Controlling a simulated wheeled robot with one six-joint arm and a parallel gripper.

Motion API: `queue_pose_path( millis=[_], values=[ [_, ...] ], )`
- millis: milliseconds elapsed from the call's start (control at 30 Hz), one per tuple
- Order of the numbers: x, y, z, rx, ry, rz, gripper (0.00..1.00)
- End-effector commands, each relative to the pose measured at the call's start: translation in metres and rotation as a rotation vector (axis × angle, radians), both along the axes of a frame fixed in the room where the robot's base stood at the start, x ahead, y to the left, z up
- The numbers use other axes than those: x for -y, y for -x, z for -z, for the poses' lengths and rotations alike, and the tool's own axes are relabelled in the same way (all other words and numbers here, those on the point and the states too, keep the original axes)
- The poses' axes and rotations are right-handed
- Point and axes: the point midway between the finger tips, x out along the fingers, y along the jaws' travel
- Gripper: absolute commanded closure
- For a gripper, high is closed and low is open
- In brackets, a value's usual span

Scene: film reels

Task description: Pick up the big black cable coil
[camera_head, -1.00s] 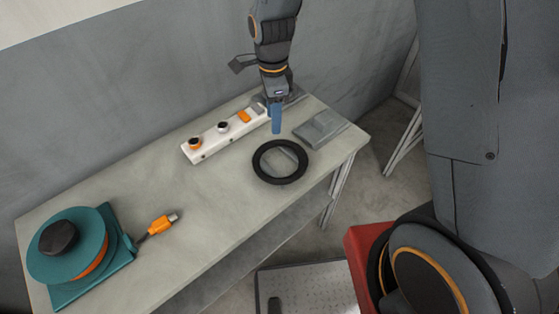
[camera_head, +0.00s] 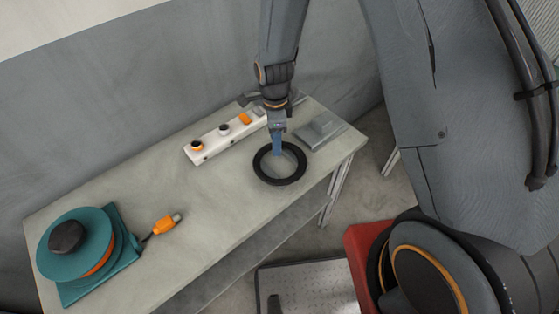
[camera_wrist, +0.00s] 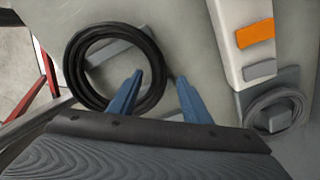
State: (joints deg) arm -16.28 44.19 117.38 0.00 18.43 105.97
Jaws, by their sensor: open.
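The big black cable coil (camera_head: 260,168) lies flat on the table as a ring with an open middle. In the wrist view the coil (camera_wrist: 75,75) is at upper left, with several strands visible. My gripper (camera_head: 277,152) is over the coil's far rim in the head view. In the wrist view my gripper's blue fingers (camera_wrist: 160,88) are spread apart and empty. The left finger overlaps the coil's right rim in the picture, and the right finger is outside the ring. I cannot tell the height of the fingertips above the table.
A white strip with orange and black parts (camera_head: 215,142) lies behind the coil. A grey plate (camera_head: 318,130) is to its right. A smaller grey coil (camera_wrist: 275,108) shows in the wrist view. A teal reel (camera_head: 75,245) and orange connector (camera_head: 165,225) are at left. The middle of the table is clear.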

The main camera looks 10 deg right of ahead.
Motion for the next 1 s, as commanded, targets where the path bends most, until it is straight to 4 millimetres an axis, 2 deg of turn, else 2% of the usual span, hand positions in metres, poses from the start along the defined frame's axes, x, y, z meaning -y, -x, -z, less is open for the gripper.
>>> queue_pose_path(
  millis=[200, 267, 467, 500, 833, 1000],
  values=[
    [0.0, 0.0, 0.001, 0.0, 0.0, 0.0, 0.56],
    [0.0, 0.0, 0.001, 0.0, 0.0, 0.0, 0.64],
    [0.0, 0.0, 0.001, 0.0, 0.0, 0.0, 0.98],
    [0.0, 0.0, 0.001, 0.0, 0.0, 0.0, 1.0],
    [0.0, 0.0, -0.002, 0.001, 0.0, 0.0, 1.0],
    [0.0, -0.001, -0.013, 0.003, -0.001, 0.0, 1.0]
  ],
)
